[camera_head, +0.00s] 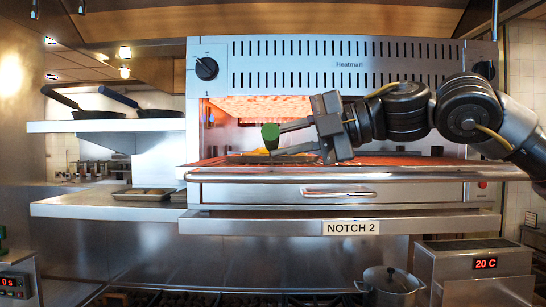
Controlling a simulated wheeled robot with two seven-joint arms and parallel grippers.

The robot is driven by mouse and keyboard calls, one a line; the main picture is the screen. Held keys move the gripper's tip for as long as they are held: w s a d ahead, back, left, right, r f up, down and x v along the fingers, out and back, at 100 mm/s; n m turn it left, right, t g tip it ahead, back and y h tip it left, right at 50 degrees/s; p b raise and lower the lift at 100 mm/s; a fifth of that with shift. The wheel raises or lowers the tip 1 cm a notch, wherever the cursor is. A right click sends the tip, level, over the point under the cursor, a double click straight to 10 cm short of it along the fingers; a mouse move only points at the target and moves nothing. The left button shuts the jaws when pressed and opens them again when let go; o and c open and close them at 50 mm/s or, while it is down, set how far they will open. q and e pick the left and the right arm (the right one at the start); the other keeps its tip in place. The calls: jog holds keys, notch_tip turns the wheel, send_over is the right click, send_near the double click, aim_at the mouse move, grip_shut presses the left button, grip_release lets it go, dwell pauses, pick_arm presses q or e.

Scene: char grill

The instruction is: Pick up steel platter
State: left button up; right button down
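A thin, dark, flat piece that may be the steel platter (262,159) lies in the mouth of the grill, partly hidden, with something yellow-orange near it. I cannot tell its full outline. My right gripper (276,142) reaches in from the right in front of the grill opening. Its two fingers point left and stand apart, just above the flat piece; contact cannot be told. A green-topped object (270,132) shows at the fingertips; whether it touches them is unclear. My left gripper is not in view.
The grill (340,190) glows inside, with a handled front ledge below my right arm. A small dark tray (145,194) lies on the left shelf. Two pans (98,114) stand on the upper shelf. A lidded pot (390,283) and a heated box (478,262) stand below.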

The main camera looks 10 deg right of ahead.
jog(key=shift+r, duration=0.1)
dwell(0.3)
jog(key=s+d+r+b, duration=0.2)
jog(key=s+r, duration=0.4)
jog(key=s+d+r+b, duration=0.2)
jog(key=s+r, duration=0.5)
jog(key=shift+d, duration=0.3)
jog(key=shift+s, duration=0.1)
